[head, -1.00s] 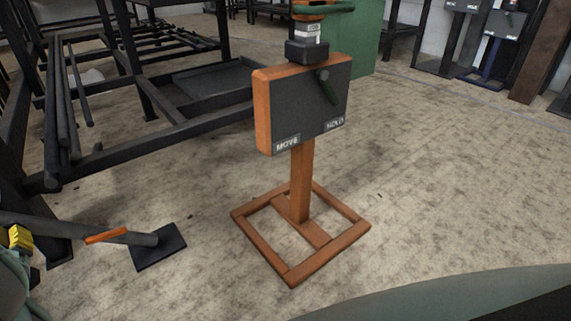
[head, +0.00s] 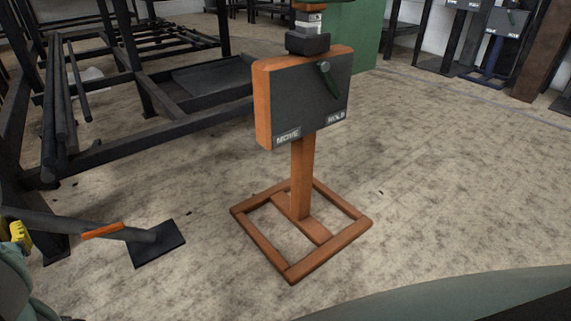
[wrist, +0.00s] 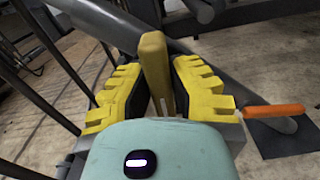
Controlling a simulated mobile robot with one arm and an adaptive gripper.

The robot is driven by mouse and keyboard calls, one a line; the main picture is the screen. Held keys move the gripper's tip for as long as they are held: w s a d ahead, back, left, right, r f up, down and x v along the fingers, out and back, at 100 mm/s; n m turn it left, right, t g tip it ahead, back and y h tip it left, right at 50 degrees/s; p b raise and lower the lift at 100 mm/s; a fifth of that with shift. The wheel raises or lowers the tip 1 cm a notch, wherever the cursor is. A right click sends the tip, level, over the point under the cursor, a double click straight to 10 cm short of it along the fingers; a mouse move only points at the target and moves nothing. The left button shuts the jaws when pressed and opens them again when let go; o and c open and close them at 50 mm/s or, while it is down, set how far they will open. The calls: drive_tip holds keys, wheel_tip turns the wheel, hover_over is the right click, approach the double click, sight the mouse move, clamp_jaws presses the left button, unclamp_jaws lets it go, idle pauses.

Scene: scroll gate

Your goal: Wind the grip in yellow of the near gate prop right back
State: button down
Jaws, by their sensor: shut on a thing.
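The yellow grip (wrist: 155,65) stands between my gripper's yellow-padded fingers in the wrist view. My gripper (wrist: 158,95) is shut on it; where the pads touch is partly hidden. A grey tube of the prop (wrist: 225,88) slopes behind the grip, with an orange handle (wrist: 273,110) and a dark foot plate (wrist: 278,138). In the head view my gripper (head: 20,236) shows only as yellow at the left edge. The tube there bears the orange handle (head: 102,230) and ends at the foot plate (head: 157,243). The grip cannot be made out there.
An orange stand (head: 302,180) with a dark MOVE/HOLD panel (head: 308,95) and a small lever (head: 327,80) stands mid-floor. Dark metal frames (head: 150,140) fill the upper left. A green panel (head: 350,40) is behind. Floor between foot plate and stand is clear.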

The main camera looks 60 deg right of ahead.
drive_tip(key=c, duration=0.9)
unclamp_jaws()
drive_tip(key=shift+w+d, duration=0.1)
drive_tip(key=shift+w, duration=0.05)
drive_tip(key=shift+o, duration=0.2)
drive_tip(key=shift+s, duration=0.2)
drive_tip(key=shift+s+a, duration=0.2)
drive_tip(key=shift+a, duration=0.05)
drive_tip(key=v, duration=1.1)
drive_tip(key=shift+s, duration=0.15)
drive_tip(key=shift+r, duration=0.1)
